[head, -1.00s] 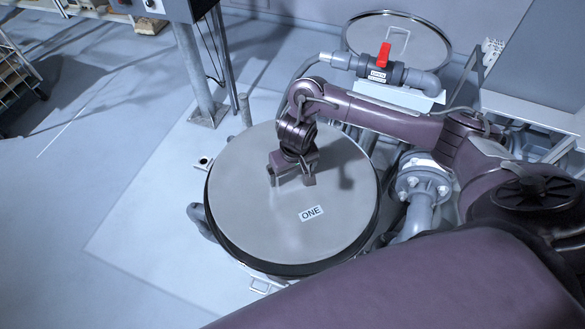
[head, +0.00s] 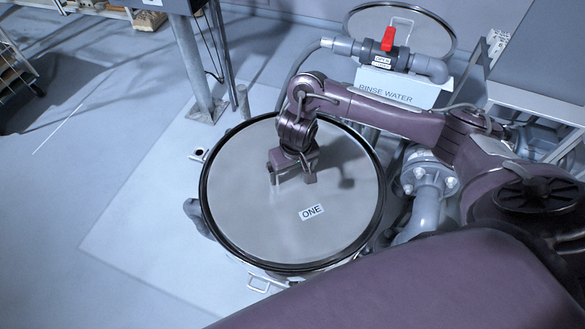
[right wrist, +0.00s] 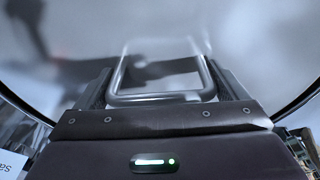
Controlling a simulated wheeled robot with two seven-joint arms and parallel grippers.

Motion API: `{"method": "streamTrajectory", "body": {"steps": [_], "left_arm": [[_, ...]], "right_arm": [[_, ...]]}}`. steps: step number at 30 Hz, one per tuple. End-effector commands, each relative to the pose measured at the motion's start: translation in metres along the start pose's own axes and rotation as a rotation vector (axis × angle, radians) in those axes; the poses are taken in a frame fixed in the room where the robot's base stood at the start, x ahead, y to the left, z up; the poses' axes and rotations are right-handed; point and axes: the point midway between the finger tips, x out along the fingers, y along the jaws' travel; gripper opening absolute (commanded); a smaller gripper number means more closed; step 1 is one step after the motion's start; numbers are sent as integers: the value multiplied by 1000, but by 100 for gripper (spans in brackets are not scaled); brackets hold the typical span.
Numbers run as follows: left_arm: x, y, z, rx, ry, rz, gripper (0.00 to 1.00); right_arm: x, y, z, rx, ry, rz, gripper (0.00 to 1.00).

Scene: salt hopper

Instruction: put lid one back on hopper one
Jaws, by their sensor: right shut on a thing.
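Lid one (head: 250,205), a round grey disc with a label reading ONE (head: 312,211), lies flat over hopper one (head: 255,268). A dark ring (head: 207,225) shows around its edge. The lid looks level and centred; I cannot tell for sure whether it rests fully on the rim. My right gripper (head: 292,178) is shut on the lid's handle near its middle. In the right wrist view the metal loop handle (right wrist: 160,98) stands between the fingers, above the grey lid surface. The hopper's inside is hidden. My left gripper is not in view.
A valve with a red handle (head: 388,40) and a rinse water sign (head: 385,94) are behind the hopper. Another round lid (head: 430,28) leans at the back wall. A grey post (head: 190,65) stands behind left.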

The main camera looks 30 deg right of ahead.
Motion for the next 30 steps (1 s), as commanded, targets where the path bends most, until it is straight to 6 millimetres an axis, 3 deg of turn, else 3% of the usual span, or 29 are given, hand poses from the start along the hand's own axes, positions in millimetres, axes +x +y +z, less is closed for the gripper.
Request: {"method": "streamTrajectory", "body": {"steps": [20,21,23,30], "left_arm": [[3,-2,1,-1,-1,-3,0],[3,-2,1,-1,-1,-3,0],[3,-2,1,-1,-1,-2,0],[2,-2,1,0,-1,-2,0]], "right_arm": [[10,-1,0,0,3,-1,40],[10,-1,0,0,3,-2,95],[10,-1,0,0,3,-1,100],[9,0,2,-1,-1,1,100]]}}
